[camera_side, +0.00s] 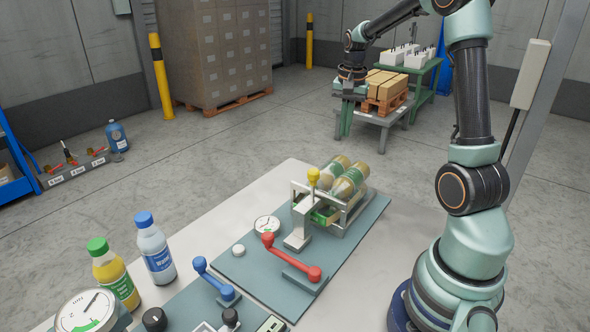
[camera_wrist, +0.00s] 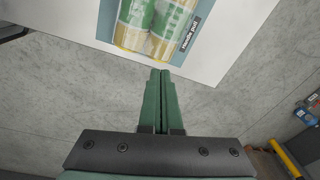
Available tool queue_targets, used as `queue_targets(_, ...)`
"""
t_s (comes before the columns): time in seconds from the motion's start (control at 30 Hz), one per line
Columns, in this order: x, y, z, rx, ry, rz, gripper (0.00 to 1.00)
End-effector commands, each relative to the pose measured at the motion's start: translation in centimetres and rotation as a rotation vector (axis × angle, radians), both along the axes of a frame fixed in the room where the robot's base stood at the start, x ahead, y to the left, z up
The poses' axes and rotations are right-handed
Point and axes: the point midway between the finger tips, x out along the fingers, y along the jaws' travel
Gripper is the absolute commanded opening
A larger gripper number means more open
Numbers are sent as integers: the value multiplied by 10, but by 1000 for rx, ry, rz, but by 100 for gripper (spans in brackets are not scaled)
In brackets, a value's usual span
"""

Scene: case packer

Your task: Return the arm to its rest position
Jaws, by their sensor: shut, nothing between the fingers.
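My gripper (camera_side: 346,132) hangs at the end of my raised arm, pointing down, beyond the far end of the worktable (camera_side: 408,218) in the side view. In the wrist view its two green fingers (camera_wrist: 160,73) are together with nothing between them. Their tips are over bare floor in that picture, just below the table edge. The yellow-and-green bottles (camera_side: 350,181) lie side by side in a metal rack (camera_side: 345,217) and show at the top of the wrist view (camera_wrist: 152,27). My gripper is apart from them.
A yellow-knobbed lever (camera_side: 313,177), a red lever (camera_side: 290,258) and a blue lever (camera_side: 214,278) stand on the teal panels. Two upright bottles, yellow (camera_side: 114,274) and blue (camera_side: 154,248), stand at left. A bench with boxes (camera_side: 387,84) is in the background.

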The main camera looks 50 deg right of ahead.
Motion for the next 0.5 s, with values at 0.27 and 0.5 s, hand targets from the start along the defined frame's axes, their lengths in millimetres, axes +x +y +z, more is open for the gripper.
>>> queue_targets(0.27,0,111,52,-106,-110,457,0)
queue_targets(0.5,-26,192,71,-199,-207,835,0)
